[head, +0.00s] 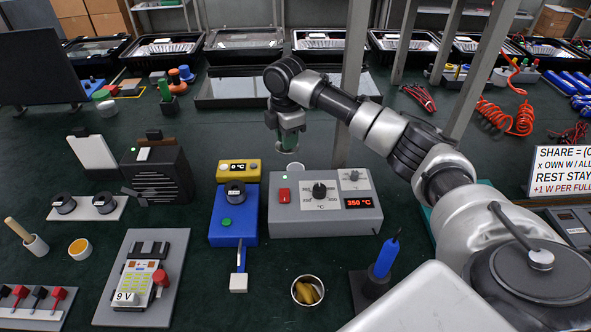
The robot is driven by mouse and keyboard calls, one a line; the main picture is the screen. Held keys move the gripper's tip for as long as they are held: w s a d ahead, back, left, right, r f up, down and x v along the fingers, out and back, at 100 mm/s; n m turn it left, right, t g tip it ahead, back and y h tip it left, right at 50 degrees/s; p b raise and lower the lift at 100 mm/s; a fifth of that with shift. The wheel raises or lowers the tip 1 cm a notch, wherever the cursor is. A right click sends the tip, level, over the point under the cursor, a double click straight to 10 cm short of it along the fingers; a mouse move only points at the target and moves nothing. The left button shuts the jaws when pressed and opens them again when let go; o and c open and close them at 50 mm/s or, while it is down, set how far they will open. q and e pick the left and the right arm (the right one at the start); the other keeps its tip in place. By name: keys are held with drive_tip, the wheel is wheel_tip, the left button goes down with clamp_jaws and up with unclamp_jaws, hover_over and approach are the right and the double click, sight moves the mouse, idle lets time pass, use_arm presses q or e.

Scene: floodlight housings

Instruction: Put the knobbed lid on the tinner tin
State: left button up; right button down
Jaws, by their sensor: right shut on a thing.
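My right gripper (289,139) reaches in from the right and points down behind the grey soldering station. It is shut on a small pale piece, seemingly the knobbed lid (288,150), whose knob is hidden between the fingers. Just below is a small round pale tin (294,166), likely the tinner tin, partly hidden behind the station's back edge. The lid appears above the tin; I cannot tell whether they touch. My left gripper is not in view.
The grey soldering station (325,215) showing 350 °C stands directly in front. A blue-and-yellow unit (233,215) is to its left. A tin with brownish filling (308,290) and a blue tool in a stand (385,258) are nearer. A grey post (350,90) rises behind.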

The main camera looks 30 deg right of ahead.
sight(296, 168)
drive_tip(key=d+f+n, duration=0.1)
drive_tip(key=f, duration=0.2)
drive_tip(key=w+d+f+n, duration=0.1)
drive_tip(key=f, duration=0.3)
drive_tip(key=d+f+n, duration=0.1)
drive_tip(key=f+n, duration=0.1)
drive_tip(key=f, duration=0.1)
drive_tip(key=shift+w+d+f, duration=0.25)
drive_tip(key=shift+w+d, duration=0.1)
drive_tip(key=shift+b, duration=0.3)
drive_tip(key=shift+f, duration=0.15)
drive_tip(key=c, duration=1)
unclamp_jaws()
